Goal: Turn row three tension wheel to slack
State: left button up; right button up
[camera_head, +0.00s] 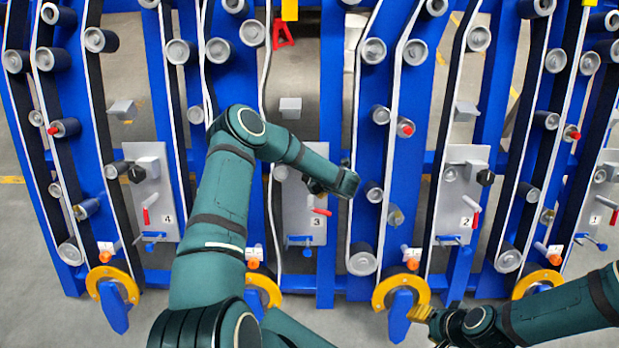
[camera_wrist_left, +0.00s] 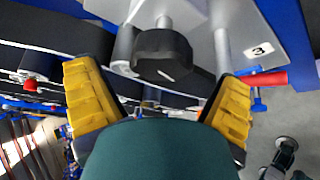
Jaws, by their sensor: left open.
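The row three plate (camera_head: 297,205) carries the number 3 and a small red-handled lever (camera_head: 322,211). In the head view my left wrist hides the knob. My right gripper (camera_head: 425,315) is low at the right, away from row three; its jaw gap is unclear.
Blue uprights with grey rollers and white belts flank the plate. Similar plates 4 (camera_head: 152,195), 2 (camera_head: 462,200) and 1 (camera_head: 605,195) stand alongside. Yellow rings with blue handles (camera_head: 112,288) line the bottom. Grey floor is open in front.

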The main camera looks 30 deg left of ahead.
pick_arm(q)
jog(key=v, duration=0.9)
jog(key=shift+r, duration=0.15)
jog(key=shift+d, duration=0.15)
